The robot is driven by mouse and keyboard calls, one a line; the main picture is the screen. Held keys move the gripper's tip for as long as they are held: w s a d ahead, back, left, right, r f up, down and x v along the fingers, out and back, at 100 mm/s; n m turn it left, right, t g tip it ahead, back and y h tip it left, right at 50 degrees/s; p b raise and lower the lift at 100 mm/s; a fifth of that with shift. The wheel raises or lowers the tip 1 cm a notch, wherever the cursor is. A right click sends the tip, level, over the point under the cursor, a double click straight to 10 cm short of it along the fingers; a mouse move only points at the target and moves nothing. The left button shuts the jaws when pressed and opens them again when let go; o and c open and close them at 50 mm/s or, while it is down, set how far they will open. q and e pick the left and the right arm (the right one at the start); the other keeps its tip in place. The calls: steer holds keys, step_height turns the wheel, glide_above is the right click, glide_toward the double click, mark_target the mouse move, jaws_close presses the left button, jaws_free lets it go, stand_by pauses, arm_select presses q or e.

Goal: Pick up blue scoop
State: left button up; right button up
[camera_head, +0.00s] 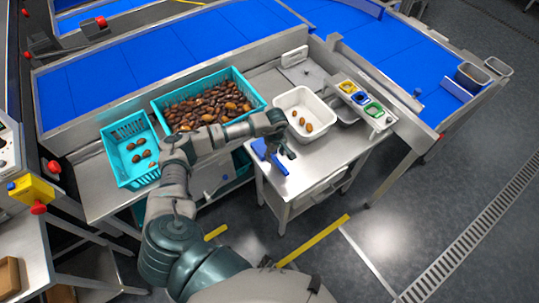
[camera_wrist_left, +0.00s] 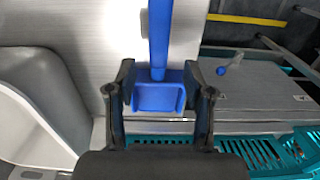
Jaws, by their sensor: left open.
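The blue scoop (camera_head: 279,165) lies on the small steel table (camera_head: 318,158), in front of the white bin. In the left wrist view the scoop's blocky end (camera_wrist_left: 158,97) shows between the two fingers, and its long handle (camera_wrist_left: 160,35) runs up the picture. My left gripper (camera_head: 283,150) is at the scoop and partly covers it in the head view. Its fingers are open, one on each side of the scoop in the left wrist view (camera_wrist_left: 158,82). I cannot tell whether they touch it. My right gripper is not in view.
A white bin (camera_head: 323,108) with a few dates stands just behind the scoop. A teal crate (camera_head: 250,88) full of dates and a smaller teal crate (camera_head: 117,160) lie to the left. A rack of coloured cups (camera_head: 362,98) stands right. Blue conveyors (camera_head: 150,58) run behind.

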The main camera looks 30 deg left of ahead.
mark_target(276, 159)
arm_select(q)
steer(key=f, duration=0.4)
steer(key=shift+d+f, duration=0.2)
steer(key=shift+f, duration=0.2)
steer(key=shift+c, duration=0.2)
jaws_close()
